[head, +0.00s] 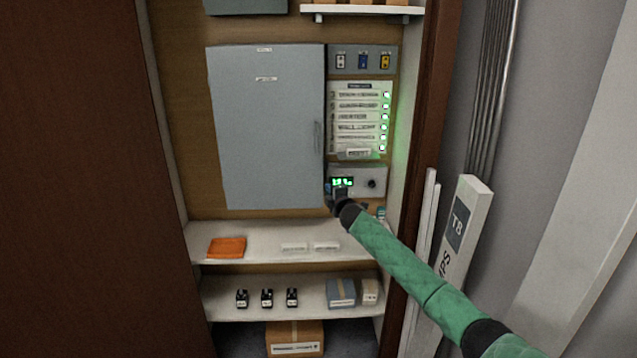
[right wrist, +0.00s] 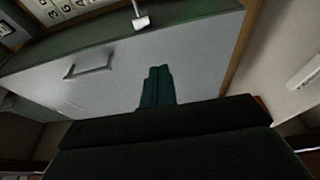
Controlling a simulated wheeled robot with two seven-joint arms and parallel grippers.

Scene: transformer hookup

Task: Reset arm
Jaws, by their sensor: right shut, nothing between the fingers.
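My right gripper (head: 338,196) reaches in from the lower right. It is in front of the left part of the small grey control box (head: 371,174), just under its green lit display (head: 342,182). In the right wrist view its two dark green fingers (right wrist: 157,87) are closed together with nothing between them, in front of a grey face with a bar handle (right wrist: 88,66). I cannot tell whether the fingertips touch anything. A dark knob (head: 372,184) is on the box's right. My left gripper is not in view.
A closed grey cabinet (head: 265,125) fills the left of the niche. A label board (head: 358,118) with several green lights hangs above the box. The shelf below (head: 262,235) holds an orange item (head: 227,247). A white post (head: 465,225) stands at right, near my arm.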

